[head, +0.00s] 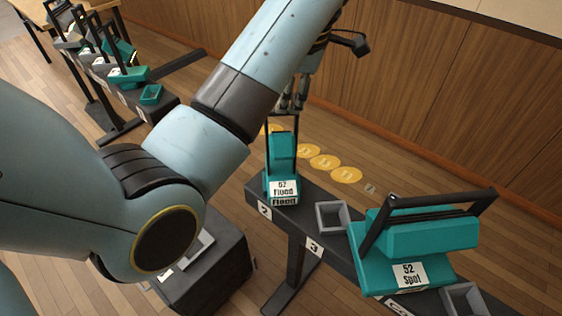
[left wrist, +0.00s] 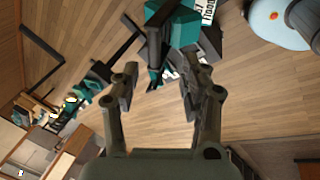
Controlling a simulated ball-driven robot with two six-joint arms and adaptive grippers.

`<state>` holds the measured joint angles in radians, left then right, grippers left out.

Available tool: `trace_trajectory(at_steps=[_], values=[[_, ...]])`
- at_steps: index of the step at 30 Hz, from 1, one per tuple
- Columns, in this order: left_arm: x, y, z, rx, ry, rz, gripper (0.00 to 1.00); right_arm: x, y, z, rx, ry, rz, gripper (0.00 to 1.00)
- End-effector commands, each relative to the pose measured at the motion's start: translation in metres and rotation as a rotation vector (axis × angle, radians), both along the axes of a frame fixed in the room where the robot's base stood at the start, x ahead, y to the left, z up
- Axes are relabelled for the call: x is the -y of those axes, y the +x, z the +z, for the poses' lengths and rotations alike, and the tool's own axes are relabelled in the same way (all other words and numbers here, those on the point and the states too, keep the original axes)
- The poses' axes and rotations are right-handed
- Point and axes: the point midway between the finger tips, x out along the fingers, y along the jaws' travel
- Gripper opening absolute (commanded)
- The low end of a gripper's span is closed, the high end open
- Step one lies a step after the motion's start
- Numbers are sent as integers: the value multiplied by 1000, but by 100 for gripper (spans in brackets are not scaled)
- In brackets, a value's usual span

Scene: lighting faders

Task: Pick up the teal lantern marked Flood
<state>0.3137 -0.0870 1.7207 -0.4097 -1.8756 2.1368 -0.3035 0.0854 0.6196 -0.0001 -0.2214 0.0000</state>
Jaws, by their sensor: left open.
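The teal lantern marked Flood (head: 283,152) stands upright on a dark rail near slot 2, with a white label reading 57 or 67 Flood on its front and a black handle rising from it. In the left wrist view its teal body (left wrist: 180,27) is at the top edge. My left gripper (head: 291,104) is open just above the lantern, at its handle. In the left wrist view the gripper (left wrist: 160,82) has its fingers spread, with the handle's dark end reaching towards the gap between them. Contact cannot be told. My right gripper is not in view.
A larger teal lantern marked 52 Spot (head: 425,237) stands on the same rail at the right. An empty grey holder (head: 333,217) sits between the two lanterns. More teal lanterns (head: 128,75) stand on another rail at the back left. Yellow discs (head: 325,163) lie behind the rail.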

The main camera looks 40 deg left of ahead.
Motion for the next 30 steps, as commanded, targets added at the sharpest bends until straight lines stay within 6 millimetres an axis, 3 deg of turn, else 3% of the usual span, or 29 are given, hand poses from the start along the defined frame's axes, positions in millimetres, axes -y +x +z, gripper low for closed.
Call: trace_trajectory(at_steps=[18, 26, 30], values=[[-27, 16, -70, -3, 1, -1, 44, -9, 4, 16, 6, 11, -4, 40], [-28, 16, -73, 0, 0, -1, 44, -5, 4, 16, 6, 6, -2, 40], [-28, 16, -73, 0, 0, -1, 26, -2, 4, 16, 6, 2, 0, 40]])
